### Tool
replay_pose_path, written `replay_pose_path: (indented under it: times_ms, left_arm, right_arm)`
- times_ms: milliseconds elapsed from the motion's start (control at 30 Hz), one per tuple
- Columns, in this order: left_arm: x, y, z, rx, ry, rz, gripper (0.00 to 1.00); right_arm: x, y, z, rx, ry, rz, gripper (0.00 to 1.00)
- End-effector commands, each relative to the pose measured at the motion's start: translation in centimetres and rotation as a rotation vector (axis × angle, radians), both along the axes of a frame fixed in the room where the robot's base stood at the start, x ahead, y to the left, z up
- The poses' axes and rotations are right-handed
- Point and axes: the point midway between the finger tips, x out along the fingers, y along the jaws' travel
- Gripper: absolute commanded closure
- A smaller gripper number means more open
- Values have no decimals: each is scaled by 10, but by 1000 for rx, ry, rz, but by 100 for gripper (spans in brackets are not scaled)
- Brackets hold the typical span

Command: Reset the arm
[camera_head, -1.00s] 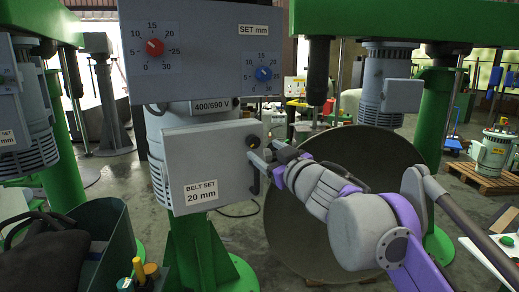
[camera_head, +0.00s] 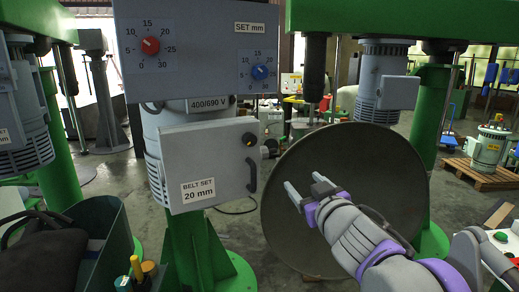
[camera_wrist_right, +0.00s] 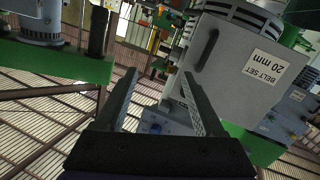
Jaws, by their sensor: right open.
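My right gripper (camera_head: 305,190) is open and empty in the head view, in front of the big round grey dish and to the right of the grey BELT SET box (camera_head: 207,165). The box is shut, with a dark handle (camera_head: 252,177) on its right side, apart from the fingers. In the right wrist view the two fingers (camera_wrist_right: 165,95) stand apart with nothing between them, and the BELT SET box (camera_wrist_right: 240,62) is to their upper right. My left gripper is not in view.
A grey panel (camera_head: 200,85) with a red knob (camera_head: 150,45) and a blue knob (camera_head: 260,72) hangs above the box. The round dish (camera_head: 390,165) is behind my right arm. A green bin (camera_head: 125,225) stands at lower left.

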Motion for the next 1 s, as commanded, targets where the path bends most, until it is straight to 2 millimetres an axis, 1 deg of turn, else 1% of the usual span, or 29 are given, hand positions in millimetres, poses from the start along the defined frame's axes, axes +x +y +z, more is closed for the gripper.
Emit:
replay_pose_path:
  times_ms: [33, 67, 100, 167, 200, 267, 300, 333, 367, 400, 467, 500, 600, 700, 800, 1000]
  left_arm:
    - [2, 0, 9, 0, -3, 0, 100]
    - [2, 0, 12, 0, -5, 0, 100]
    - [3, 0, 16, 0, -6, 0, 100]
    - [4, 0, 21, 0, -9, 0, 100]
    - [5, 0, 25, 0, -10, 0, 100]
    - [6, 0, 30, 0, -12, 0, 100]
    - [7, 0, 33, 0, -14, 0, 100]
    - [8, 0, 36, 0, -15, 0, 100]
    - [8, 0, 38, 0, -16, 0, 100]
    - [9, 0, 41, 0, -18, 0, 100]
    - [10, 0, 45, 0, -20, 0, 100]
    - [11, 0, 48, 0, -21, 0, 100]
    - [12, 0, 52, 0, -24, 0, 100]
    - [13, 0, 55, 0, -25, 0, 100]
    - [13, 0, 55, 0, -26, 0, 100]
    - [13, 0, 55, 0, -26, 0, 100]
  right_arm:
    - [-12, -21, -24, 7, 57, -85, 30]
    - [-20, -33, -42, 11, 98, -133, 30]
    - [-33, -48, -67, 14, 159, -193, 30]
    - [-54, -65, -105, 22, 254, -262, 30]
    - [-70, -73, -130, 28, 320, -299, 30]
    - [-96, -82, -168, 38, 422, -340, 30]
    - [-115, -85, -192, 45, 492, -360, 30]
    - [-129, -87, -210, 51, 545, -370, 30]
    - [-144, -87, -227, 56, 597, -376, 30]
    - [-163, -87, -249, 66, 664, -378, 30]
    - [-190, -83, -277, 78, 756, -372, 30]
    - [-207, -80, -294, 87, 811, -363, 30]
    - [-240, -71, -324, 103, 920, -334, 30]
    - [-261, -64, -342, 113, 986, -309, 30]
    - [-270, -61, -349, 119, 1011, -299, 30]
    - [-270, -61, -349, 119, 1011, -299, 30]
